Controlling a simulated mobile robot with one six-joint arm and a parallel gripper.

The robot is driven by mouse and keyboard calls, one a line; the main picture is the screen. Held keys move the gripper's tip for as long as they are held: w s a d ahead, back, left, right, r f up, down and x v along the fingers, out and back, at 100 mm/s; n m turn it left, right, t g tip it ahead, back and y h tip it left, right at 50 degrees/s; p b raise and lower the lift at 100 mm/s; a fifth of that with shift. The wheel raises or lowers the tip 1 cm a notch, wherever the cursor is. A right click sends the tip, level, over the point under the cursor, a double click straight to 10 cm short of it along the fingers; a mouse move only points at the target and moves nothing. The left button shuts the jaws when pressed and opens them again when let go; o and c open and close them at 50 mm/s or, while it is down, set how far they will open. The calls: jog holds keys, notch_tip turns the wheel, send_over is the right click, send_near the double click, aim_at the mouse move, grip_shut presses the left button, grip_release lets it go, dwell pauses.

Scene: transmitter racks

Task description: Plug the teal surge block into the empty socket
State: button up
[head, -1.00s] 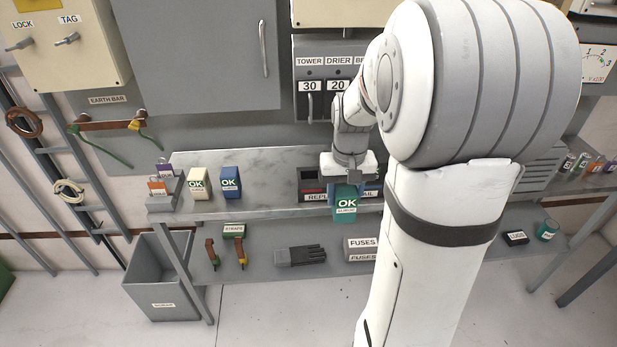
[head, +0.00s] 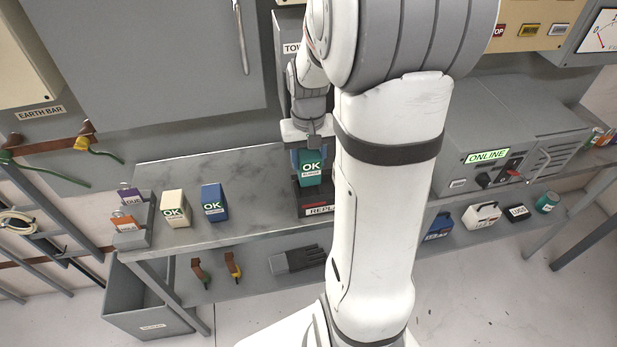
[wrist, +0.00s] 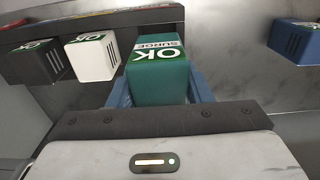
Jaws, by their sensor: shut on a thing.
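The teal surge block (head: 311,167), with an OK label, is held in my gripper (head: 308,158) over the dark tray marked REPL (head: 318,210) on the bench. In the wrist view, the block (wrist: 160,72) sits between my blue fingers (wrist: 158,92), which are shut on it. A white block (wrist: 92,57) and a black block (wrist: 36,62) stand beside it at the left of the wrist view. I cannot make out the empty socket; my arm hides part of the tray in the head view.
A cream block (head: 173,208) and a blue block (head: 213,202) stand on the bench to the left. A grey unit marked ONLINE (head: 487,157) is at the right. Bare bench lies between the blue block and tray.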

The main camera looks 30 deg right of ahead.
aim_at(309, 177)
notch_tip(309, 177, down, 3)
jog(key=shift+d+f, duration=0.1)
jog(key=shift+f, duration=0.1)
jog(key=shift+s+f, duration=0.15)
jog(key=shift+f, duration=0.75)
jog(key=shift+s+f, duration=0.15)
jog(key=shift+f, duration=0.7)
grip_shut()
jog(key=o, duration=0.6)
grip_release()
jog(key=o, duration=0.3)
jog(key=shift+w, duration=0.2)
jog(key=shift+o, duration=0.8)
jog(key=shift+r, duration=0.15)
